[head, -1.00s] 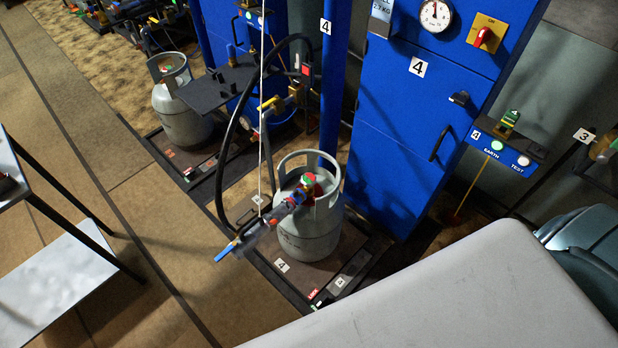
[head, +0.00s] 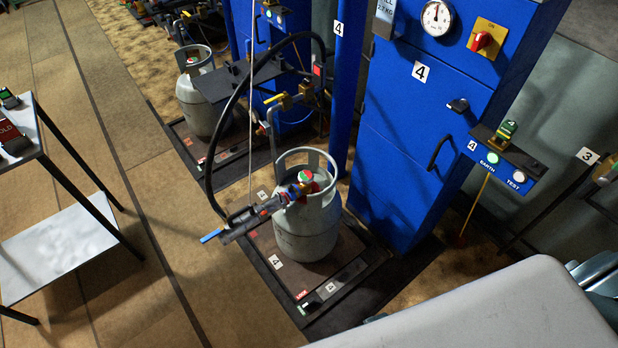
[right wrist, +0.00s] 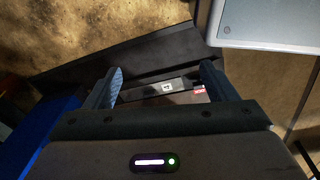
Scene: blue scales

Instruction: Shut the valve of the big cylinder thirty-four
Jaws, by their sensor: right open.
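A grey gas cylinder (head: 306,240) stands upright on scale four in the head view, inside its collar a red and green valve handwheel (head: 305,177). A filling coupling (head: 262,212) with a blue lever (head: 210,236) is at the valve and sticks out to the left. No number thirty-four is readable on the cylinder. My right gripper (right wrist: 162,88) is open and empty in the right wrist view, with the edge of a dark scale and a red label beyond its fingers. My left gripper is not in view.
A second grey cylinder (head: 199,110) stands on a scale at the back left. A blue cabinet (head: 415,130) marked 4 rises behind scale four. A black hose (head: 208,150) loops left of the cylinder. A white-topped table (head: 60,245) stands at left; floor between is clear.

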